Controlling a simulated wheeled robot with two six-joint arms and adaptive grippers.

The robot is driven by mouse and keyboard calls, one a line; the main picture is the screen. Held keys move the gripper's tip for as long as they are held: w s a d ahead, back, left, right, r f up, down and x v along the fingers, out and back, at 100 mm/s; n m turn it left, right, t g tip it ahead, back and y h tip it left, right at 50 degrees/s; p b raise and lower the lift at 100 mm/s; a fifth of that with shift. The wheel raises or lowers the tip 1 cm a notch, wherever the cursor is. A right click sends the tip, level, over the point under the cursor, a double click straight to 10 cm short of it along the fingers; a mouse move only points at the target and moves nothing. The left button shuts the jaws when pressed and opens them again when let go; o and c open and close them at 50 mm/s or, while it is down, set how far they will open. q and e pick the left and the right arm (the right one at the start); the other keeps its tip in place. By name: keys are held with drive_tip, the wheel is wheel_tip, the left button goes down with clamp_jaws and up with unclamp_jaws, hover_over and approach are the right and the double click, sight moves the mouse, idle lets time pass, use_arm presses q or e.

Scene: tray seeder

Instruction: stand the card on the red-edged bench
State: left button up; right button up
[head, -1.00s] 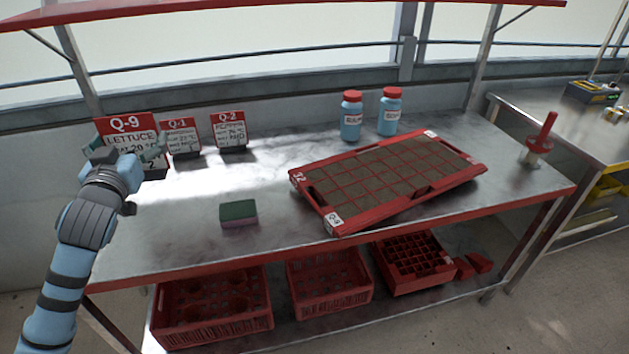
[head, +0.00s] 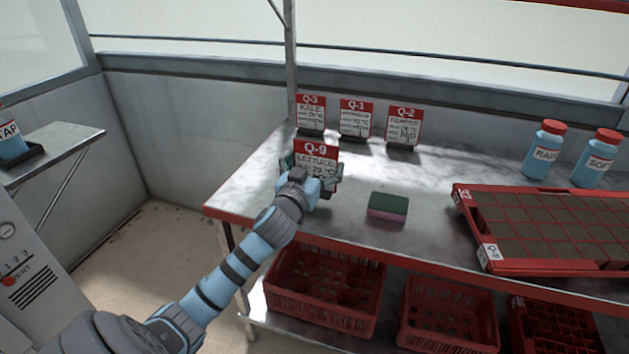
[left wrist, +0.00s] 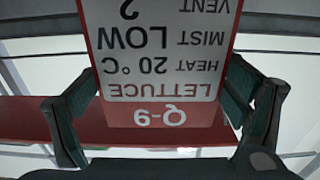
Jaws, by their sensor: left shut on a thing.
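The card (head: 316,152), with a red "Q-9" band over "LETTUCE", is upright in my left gripper (head: 312,172). The gripper's fingers close on its two side edges. In the left wrist view the card (left wrist: 155,60) appears upside down between the fingers (left wrist: 155,105). The red-edged bench (head: 430,222) has a grey metal top, and the card appears over its left part. I cannot tell whether the card's foot touches the top, as the gripper covers its lower part. My right gripper is not in view.
Cards Q-3 (head: 311,113), Q-1 (head: 355,118) and Q-2 (head: 403,127) stand in a row behind. A green sponge (head: 388,204) lies right of the gripper. A red seed tray (head: 480,230) and two blue bottles (head: 545,150) are farther right. Red crates (head: 325,295) sit below.

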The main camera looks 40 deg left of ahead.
sight(315, 174)
use_arm(q)
wheel_tip(315, 174, down, 3)
drive_tip(key=shift+r+b, duration=0.1)
drive_tip(key=shift+b, duration=0.3)
drive_tip(key=shift+f, duration=0.25)
drive_tip(key=shift+r, duration=0.15)
drive_tip(key=o, duration=1.3)
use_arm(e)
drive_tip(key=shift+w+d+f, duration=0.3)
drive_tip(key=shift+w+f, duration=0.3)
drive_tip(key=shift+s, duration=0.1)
use_arm(q)
drive_tip(key=shift+s+d, duration=0.1)
drive_tip(key=shift+s, duration=0.2)
drive_tip(key=p+v, duration=0.2)
drive_tip(key=v, duration=0.9)
drive_tip(key=shift+s, duration=0.15)
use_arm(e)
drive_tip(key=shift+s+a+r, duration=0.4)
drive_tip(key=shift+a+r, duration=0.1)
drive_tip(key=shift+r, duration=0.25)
